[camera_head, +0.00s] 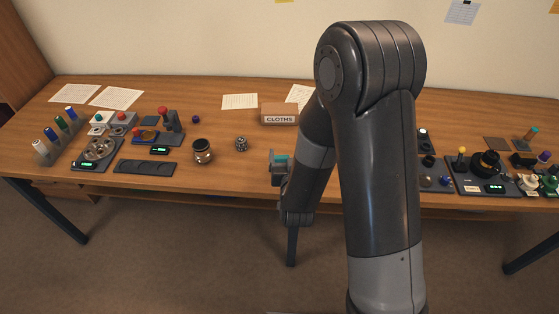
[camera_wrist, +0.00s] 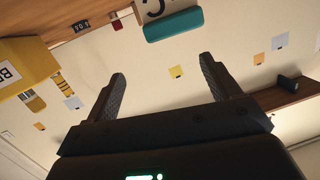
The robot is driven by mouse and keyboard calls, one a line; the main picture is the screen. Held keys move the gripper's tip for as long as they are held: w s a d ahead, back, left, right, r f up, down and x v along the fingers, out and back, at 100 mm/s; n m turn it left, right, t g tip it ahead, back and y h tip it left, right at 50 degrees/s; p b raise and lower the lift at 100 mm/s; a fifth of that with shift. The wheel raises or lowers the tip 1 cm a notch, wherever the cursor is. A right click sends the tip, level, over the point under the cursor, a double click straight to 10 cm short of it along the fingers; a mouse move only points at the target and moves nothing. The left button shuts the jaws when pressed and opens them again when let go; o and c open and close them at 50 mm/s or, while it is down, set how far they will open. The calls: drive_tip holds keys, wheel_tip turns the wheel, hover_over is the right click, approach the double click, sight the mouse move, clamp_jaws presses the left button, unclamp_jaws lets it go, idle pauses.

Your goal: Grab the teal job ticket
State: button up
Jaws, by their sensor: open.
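A teal block-like piece (camera_wrist: 175,24), likely the job ticket, shows at the top of the wrist view, beside a cream piece with a dark letter on it. It lies beyond my fingertips and apart from them. My gripper (camera_wrist: 162,66) is open, with nothing between its two dark fingers. In the head view my gripper (camera_head: 276,168) is at the table's front edge, left of my arm. A small teal patch (camera_head: 281,158) shows right at it there; I cannot tell how far it stands from the fingers.
The wooden table (camera_head: 230,176) has a cardboard box marked CLOTHS (camera_head: 279,114) behind my gripper. A dark lens barrel (camera_head: 202,152) and a small metal part (camera_head: 241,143) stand to the left. Tool trays crowd both ends. My arm hides part of the table's right half.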

sight(279, 159)
drive_tip(key=s+f, duration=0.1)
drive_tip(key=s+a+f+t, duration=0.1)
drive_tip(key=f, duration=0.1)
drive_tip(key=s+a+f+n+t, duration=0.1)
drive_tip(key=s+f, duration=0.1)
drive_tip(key=w, duration=0.2)
drive_tip(key=w+a, duration=0.1)
drive_tip(key=w, duration=0.4)
drive_tip(key=shift+w+a, duration=0.15)
drive_tip(key=shift+w, duration=0.05)
drive_tip(key=c, duration=1.1)
